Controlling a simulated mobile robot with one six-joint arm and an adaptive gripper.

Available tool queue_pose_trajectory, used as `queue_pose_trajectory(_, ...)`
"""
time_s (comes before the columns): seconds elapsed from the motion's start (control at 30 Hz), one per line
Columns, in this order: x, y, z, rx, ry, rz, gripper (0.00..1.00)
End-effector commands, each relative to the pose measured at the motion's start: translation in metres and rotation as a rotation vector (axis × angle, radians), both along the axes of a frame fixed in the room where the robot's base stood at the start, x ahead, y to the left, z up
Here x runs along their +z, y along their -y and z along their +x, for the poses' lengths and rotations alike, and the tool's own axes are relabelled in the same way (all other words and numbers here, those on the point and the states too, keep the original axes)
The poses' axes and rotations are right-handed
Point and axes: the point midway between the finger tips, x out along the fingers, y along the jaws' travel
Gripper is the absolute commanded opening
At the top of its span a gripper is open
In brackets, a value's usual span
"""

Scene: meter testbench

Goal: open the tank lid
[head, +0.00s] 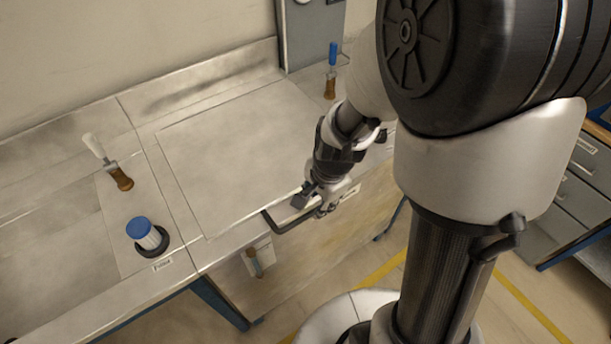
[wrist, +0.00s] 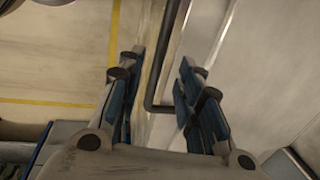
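The tank lid (head: 235,150) is a large flat metal panel, lying flat and closed on the bench top. A dark bar handle (head: 283,226) sticks out from its front edge. My gripper (head: 318,203) is at the right part of this handle. In the wrist view, my gripper (wrist: 160,62) is open, with its blue-padded fingers apart. The dark handle (wrist: 172,50) runs between the fingers in the picture and bends toward the right finger. I cannot tell whether a finger touches it. The lid (wrist: 265,60) fills the right side there.
Left of the lid stand a blue-capped cylinder (head: 143,232) and a white-handled valve (head: 108,163). A blue-handled valve (head: 331,72) stands behind my arm. Another valve (head: 254,262) is on the bench front. The floor with yellow lines (head: 385,268) is clear in front.

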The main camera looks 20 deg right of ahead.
Motion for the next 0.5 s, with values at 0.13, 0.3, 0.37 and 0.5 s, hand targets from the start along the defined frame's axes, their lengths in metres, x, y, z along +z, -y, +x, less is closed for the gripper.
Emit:
queue_pose_trajectory(0.13, -0.029, -0.002, 0.004, 0.001, -0.001, 0.000, 0.33)
queue_pose_trajectory(0.3, -0.042, -0.002, 0.007, 0.000, 0.000, 0.000, 0.33)
queue_pose_trajectory(0.37, -0.044, -0.003, 0.008, 0.001, 0.000, 0.000, 0.33)
queue_pose_trajectory(0.5, -0.044, -0.003, 0.008, 0.001, 0.001, -0.001, 0.33)
